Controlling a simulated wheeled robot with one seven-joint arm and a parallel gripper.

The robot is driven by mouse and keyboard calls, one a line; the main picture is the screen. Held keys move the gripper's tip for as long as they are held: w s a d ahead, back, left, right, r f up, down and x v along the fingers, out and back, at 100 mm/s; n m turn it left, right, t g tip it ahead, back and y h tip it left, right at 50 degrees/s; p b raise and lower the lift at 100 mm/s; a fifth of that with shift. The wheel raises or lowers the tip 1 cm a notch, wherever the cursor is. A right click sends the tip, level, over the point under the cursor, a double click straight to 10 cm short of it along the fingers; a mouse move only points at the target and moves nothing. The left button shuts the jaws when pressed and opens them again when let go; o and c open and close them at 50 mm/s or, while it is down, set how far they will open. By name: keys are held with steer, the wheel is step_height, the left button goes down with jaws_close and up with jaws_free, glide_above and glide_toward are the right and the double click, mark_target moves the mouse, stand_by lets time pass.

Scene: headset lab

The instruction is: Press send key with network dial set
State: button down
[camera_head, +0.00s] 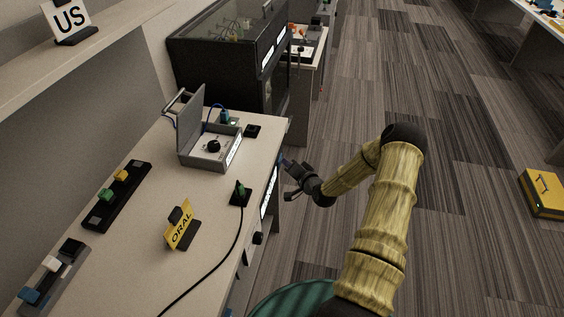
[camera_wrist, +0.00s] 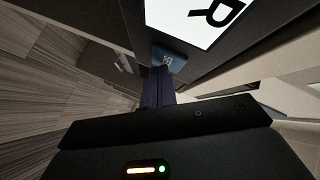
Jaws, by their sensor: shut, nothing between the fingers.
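A grey box (camera_head: 193,126) with its lid raised stands on the desk. A black dial (camera_head: 213,146) sits on its light panel; its setting is too small to read. My gripper (camera_head: 284,161) is shut and empty at the desk's right edge, to the right of the box and lower in the picture than its dial. In the wrist view my dark fingers (camera_wrist: 157,87) point at a small blue block (camera_wrist: 170,60) with pale marks that I cannot read. It lies right by the fingertips; I cannot tell if they touch. No key clearly marked send is legible.
A white lettered panel (camera_wrist: 195,20) is beside the blue block. A green plug (camera_head: 241,190) with a black cable and a yellow ORAL sign (camera_head: 180,235) stand on the desk (camera_head: 150,220). A dark glass-topped cabinet (camera_head: 225,55) stands behind.

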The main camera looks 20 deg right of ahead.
steer(key=shift+s+d, duration=0.5)
steer(key=shift+d, duration=0.2)
stand_by(0.3)
steer(key=s+d, duration=0.1)
steer(key=d, duration=0.1)
steer(key=s+d, duration=0.1)
steer(key=d, duration=0.1)
steer(key=shift+s, duration=0.4)
stand_by(0.6)
